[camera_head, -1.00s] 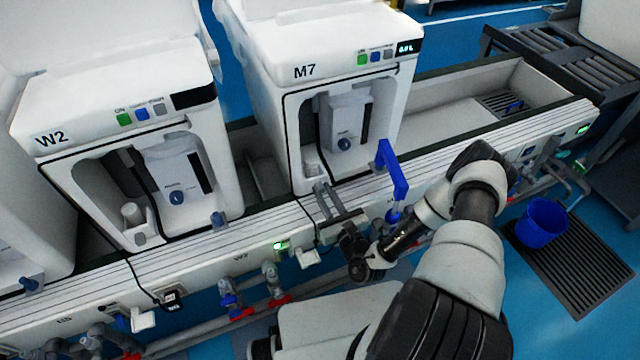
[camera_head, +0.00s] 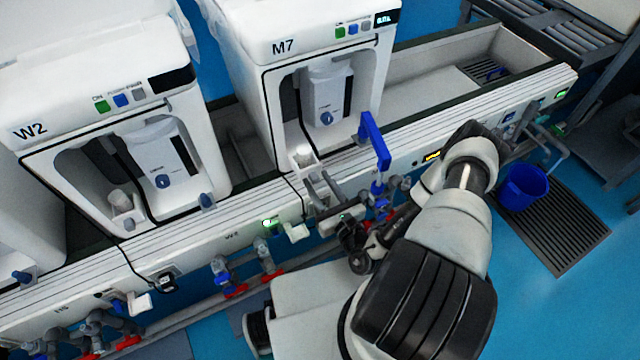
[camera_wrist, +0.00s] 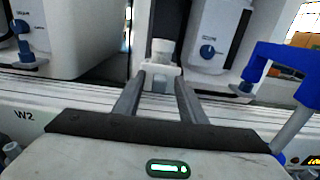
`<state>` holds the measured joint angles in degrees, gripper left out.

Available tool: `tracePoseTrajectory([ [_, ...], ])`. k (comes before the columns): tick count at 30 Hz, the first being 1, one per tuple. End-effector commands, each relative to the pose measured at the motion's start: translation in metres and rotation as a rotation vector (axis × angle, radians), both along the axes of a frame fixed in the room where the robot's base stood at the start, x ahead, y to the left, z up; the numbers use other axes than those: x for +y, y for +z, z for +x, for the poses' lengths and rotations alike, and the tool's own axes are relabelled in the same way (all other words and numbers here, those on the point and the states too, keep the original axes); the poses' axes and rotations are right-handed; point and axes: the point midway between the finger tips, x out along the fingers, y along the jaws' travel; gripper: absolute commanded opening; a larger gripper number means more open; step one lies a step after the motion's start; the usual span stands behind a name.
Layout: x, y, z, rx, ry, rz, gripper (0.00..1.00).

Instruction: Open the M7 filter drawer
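The M7 machine (camera_head: 283,46) is a white box at the upper middle of the head view, with an open recess in its front. A small white piece with a round cap (camera_head: 303,156) sits at the recess's lower left; it may be the filter drawer, but no label shows. It also shows in the wrist view (camera_wrist: 160,52). My gripper (camera_head: 315,178) is at the rail just in front of it. In the wrist view my gripper (camera_wrist: 159,80) is open, its two fingers apart and pointing at the white piece, whose base appears between the fingertips. Contact cannot be told.
A blue handle (camera_head: 375,140) stands close right of my gripper, and also shows large in the wrist view (camera_wrist: 285,65). Pipes and valves (camera_head: 225,270) run below the rail. A blue bucket (camera_head: 523,187) is at the right.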

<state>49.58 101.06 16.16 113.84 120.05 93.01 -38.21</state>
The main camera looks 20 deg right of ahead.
Motion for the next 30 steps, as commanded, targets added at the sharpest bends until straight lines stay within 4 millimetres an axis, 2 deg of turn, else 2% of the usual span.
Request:
tracePoseTrajectory([
  [5,-0.002,0.000,-0.009,0.001,-0.001,0.001,0.38],
  [8,-0.006,0.001,-0.025,0.002,-0.002,0.002,0.38],
  [21,-0.026,0.000,-0.129,0.003,-0.003,0.001,0.38],
  [25,-0.031,0.000,-0.151,0.002,-0.003,0.000,0.38],
  [30,-0.033,0.000,-0.167,0.001,-0.001,0.001,0.38],
])
